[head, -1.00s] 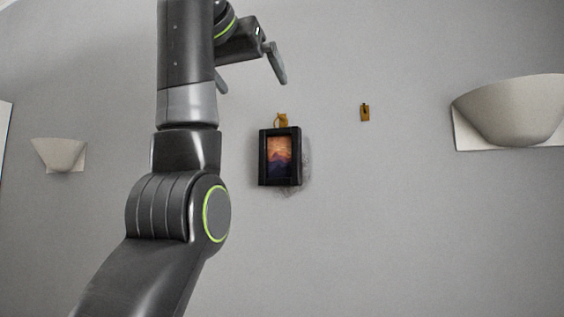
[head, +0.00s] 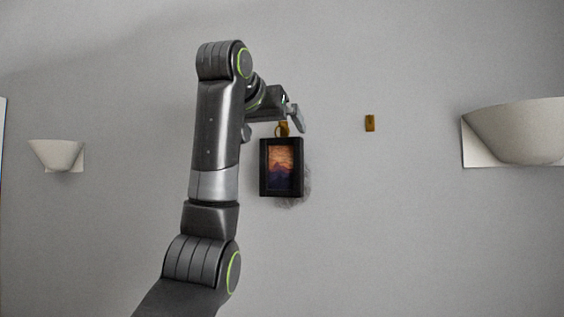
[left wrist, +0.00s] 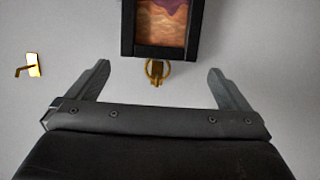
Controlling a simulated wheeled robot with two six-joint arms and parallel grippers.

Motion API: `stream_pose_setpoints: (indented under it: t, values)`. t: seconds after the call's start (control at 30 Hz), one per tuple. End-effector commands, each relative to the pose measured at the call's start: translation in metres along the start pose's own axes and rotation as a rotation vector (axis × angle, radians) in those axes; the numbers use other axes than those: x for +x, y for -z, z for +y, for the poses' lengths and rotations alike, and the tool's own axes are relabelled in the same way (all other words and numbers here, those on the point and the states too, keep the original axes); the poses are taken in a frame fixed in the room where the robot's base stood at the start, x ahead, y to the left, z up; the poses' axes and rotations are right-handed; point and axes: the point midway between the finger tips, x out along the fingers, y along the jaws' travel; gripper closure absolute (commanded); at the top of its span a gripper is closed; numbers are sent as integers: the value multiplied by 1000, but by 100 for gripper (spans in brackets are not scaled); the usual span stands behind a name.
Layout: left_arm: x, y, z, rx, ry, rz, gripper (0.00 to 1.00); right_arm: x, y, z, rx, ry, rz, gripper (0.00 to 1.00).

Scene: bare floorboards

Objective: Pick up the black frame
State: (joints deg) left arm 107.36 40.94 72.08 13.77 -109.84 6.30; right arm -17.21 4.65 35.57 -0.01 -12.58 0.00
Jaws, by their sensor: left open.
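The black frame (head: 264,168) hangs on the grey wall from a brass hook (head: 283,128) by a ring at its top. It holds an orange and purple mountain picture. My left gripper (head: 272,128) is open and empty, around the level of the frame's top edge in the head view. In the left wrist view the frame (left wrist: 162,51) appears upside down, beyond the gap between the open fingers (left wrist: 162,84). The ring and hook (left wrist: 157,70) show between the fingertips. The fingers do not appear to touch the frame. My right gripper is not in view.
An empty brass hook (head: 370,123) is on the wall to the right of the frame; it also shows in the left wrist view (left wrist: 33,65). A wall lamp (head: 56,154) is at the left and a larger one (head: 515,132) at the right.

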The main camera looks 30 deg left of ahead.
Motion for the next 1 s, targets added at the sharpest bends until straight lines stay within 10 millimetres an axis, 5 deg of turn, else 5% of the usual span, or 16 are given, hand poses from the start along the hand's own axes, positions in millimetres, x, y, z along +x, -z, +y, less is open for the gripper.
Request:
stream_pose_setpoints:
  t: [0.4,0.77,1.0]
  values:
    - [41,-4,1,0,2,-2,0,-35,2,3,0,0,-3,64]
    - [51,-7,1,-1,0,2,0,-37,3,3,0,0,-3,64]
    - [51,-7,1,0,0,1,28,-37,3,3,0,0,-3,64]
